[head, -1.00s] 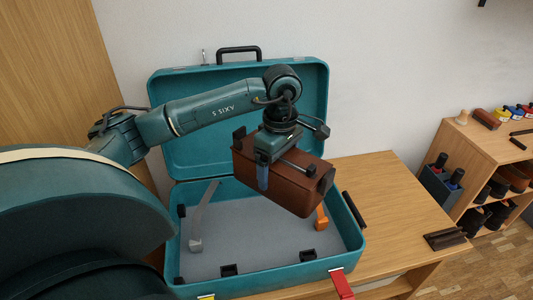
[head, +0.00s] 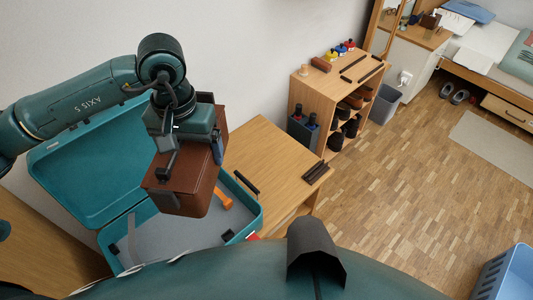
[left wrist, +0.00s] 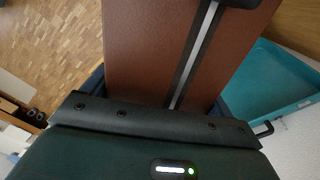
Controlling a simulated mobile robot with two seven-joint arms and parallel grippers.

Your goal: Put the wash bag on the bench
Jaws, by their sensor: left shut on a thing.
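The wash bag (head: 195,185) is a brown, box-shaped bag with a dark strip along it. My left gripper (head: 190,150) is shut on it from above and holds it in the air in front of the open suitcase. The bag also shows in the left wrist view (left wrist: 150,50), where it fills much of the upper middle. The wooden bench (head: 268,165) lies under the suitcase and extends to its right, its top mostly bare there. My right gripper is not in view.
Dark bars (head: 316,172) lie at the bench's right edge. A shoe shelf (head: 320,85) stands behind it. A blue crate (head: 508,275) is at lower right.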

